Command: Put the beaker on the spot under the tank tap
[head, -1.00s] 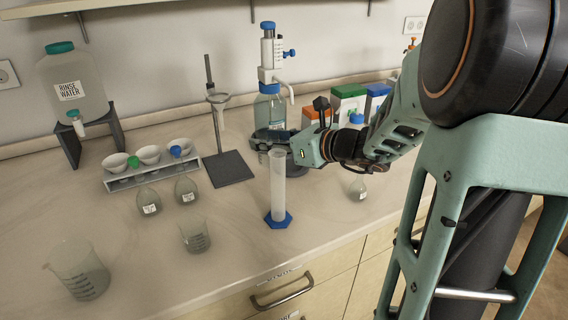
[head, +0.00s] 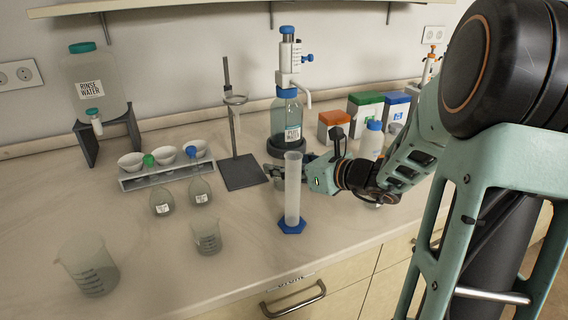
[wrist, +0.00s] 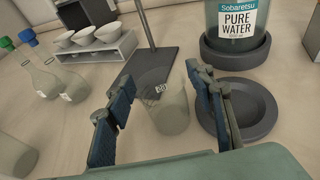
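A clear beaker-like glass (wrist: 170,112) with a small label stands between my gripper's fingers in the wrist view. A gap shows on its left side; contact on the right is unclear. My gripper (head: 280,172) is open and low over the bench, behind the measuring cylinder in the head view, where I cannot make out that glass. A large beaker (head: 88,268) and a smaller beaker (head: 207,237) stand at the front left. The rinse water tank (head: 90,88) stands on a dark stand at the back left, its tap (head: 95,120) facing forward. No marked spot is discernible under it.
A tall measuring cylinder (head: 292,190) with a blue foot stands before my gripper. The pure water bottle (head: 287,117) and a round dark dish (wrist: 243,108) are close by. A ring stand (head: 242,172), a crucible rack (head: 165,173) and two flasks (head: 162,202) (head: 200,192) lie leftward.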

